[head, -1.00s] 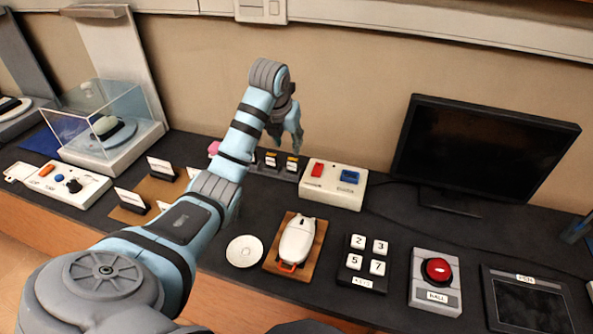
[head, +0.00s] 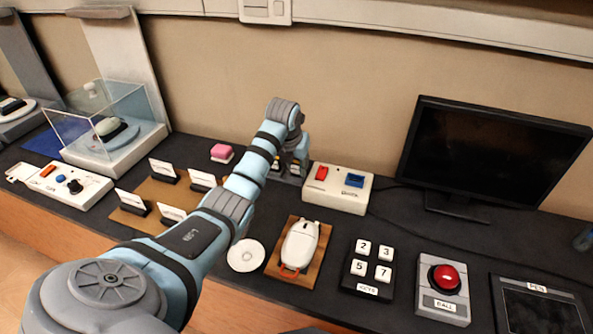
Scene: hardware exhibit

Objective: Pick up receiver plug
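A dark rack (head: 291,180) holding small dark pieces with white and orange tops stands left of the white switch box. My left forearm and gripper cover much of it. I cannot tell which piece is the receiver plug. My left gripper (head: 297,160) points down over the rack, with its fingers close to the pieces. Whether it touches one, and whether the fingers are open or shut, I cannot tell. My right gripper is not in view.
The white switch box (head: 338,190) is close on the gripper's right. A mouse on a wooden board (head: 279,274), a white disc (head: 246,255) and a keypad (head: 368,269) lie nearer. A monitor (head: 490,155) stands right.

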